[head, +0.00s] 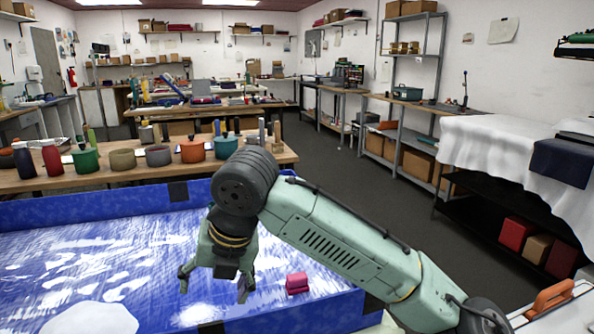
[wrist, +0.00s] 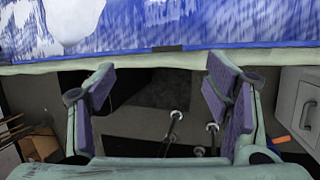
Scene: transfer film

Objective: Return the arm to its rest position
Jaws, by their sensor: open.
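My arm (head: 335,243) reaches in from the lower right in the head view, pale green with dark joints. My gripper (head: 215,283) hangs down over the near part of a blue film-lined tray (head: 130,250), its fingers spread wide and nothing between them. In the wrist view my gripper (wrist: 160,105) also shows open, with purple pads and an empty gap. Beyond the fingers there I see the tray's edge (wrist: 150,62) and dark floor below.
A small pink block (head: 297,283) lies in the tray, right of my gripper. Behind the tray, a wooden bench (head: 110,180) holds several pots and bottles. A white-draped table (head: 500,150) stands at right. A white cabinet (wrist: 298,105) shows in the wrist view. Open floor lies at centre right.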

